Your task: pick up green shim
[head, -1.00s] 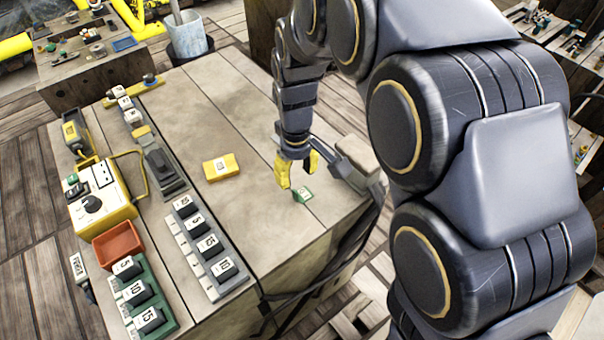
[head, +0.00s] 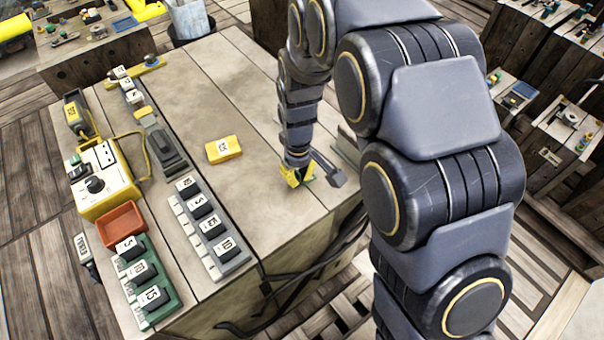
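The green shim (head: 307,181) is a small green piece near the right edge of the workbench top. Only a bit of it shows, low at the yellow fingertips, and the rest is hidden. My gripper (head: 298,177) is down at the bench top at the shim, its yellow fingers on or around it. The fingers and shim are too small and overlapped to tell whether the fingers are open or shut on it.
A yellow block (head: 224,149) lies mid-bench. To the left are a grey rack (head: 228,266) of black numbered blocks, a green rack (head: 168,306), an orange tray (head: 122,222) and a yellow control box (head: 103,184). The bench between yellow block and gripper is clear.

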